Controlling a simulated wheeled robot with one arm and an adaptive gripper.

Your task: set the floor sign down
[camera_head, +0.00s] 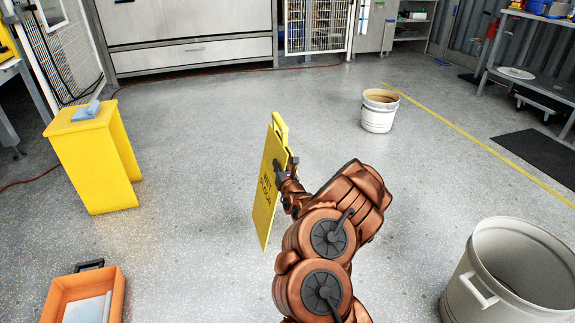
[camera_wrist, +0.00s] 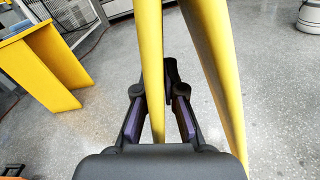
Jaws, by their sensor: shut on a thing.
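The yellow floor sign (camera_head: 267,188) with dark lettering stands roughly upright in the middle of the head view, with a handle loop at its top. My gripper (camera_head: 289,168) is at its right side, shut on it near the upper part. In the wrist view the yellow sign panel (camera_wrist: 151,75) runs between my gripper's two fingers (camera_wrist: 160,115), and a second yellow panel (camera_wrist: 212,70) slants away to the right. The two panels are spread apart there. I cannot tell whether the sign's lower edge touches the floor.
A yellow stand (camera_head: 95,160) with a blue cloth (camera_head: 86,111) is at left. An orange toolbox (camera_head: 58,295) is at lower left, a white bucket (camera_head: 378,115) at back right, and a large grey bin (camera_head: 470,290) at lower right. Open floor (camera_head: 205,150) surrounds the sign.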

